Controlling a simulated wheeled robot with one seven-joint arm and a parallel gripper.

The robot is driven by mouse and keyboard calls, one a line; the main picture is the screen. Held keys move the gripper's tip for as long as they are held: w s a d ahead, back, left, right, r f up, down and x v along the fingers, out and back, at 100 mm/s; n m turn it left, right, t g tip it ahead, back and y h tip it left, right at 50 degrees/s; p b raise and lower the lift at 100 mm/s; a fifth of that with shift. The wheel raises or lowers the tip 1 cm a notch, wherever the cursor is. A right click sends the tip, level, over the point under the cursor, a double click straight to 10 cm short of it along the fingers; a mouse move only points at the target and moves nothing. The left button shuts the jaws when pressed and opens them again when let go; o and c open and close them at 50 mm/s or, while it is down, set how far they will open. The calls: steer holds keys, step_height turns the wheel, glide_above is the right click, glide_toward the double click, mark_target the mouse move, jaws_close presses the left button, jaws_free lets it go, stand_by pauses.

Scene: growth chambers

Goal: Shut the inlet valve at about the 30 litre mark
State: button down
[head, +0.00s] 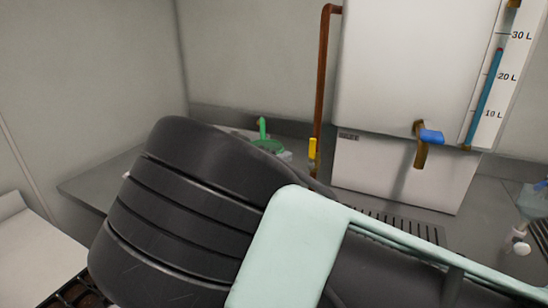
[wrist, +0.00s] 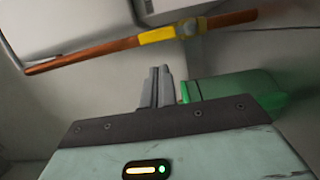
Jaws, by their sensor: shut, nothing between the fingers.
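The white tank (head: 405,65) has a sight gauge marked 10, 20 and 30 L. Its blue water column (head: 485,95) tops out a little below the 30 L mark. A copper inlet pipe (head: 322,75) runs down left of the tank to a yellow valve handle (head: 313,148). In the wrist view the yellow handle (wrist: 157,36) lies along the pipe (wrist: 85,57). My gripper (wrist: 160,70) is shut and empty, its fingertips just short of the handle and apart from it. In the head view my arm hides the gripper.
A blue-handled tap (head: 430,136) sticks out of the tank's lower front. A green object (head: 268,146) stands behind my arm; a green object (wrist: 235,92) is close right of my fingers in the wrist view. A drain grate (head: 400,222) lies before the tank.

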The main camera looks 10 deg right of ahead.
mark_target(312, 154)
steer(key=p+x, duration=0.1)
steer(key=x, duration=0.6)
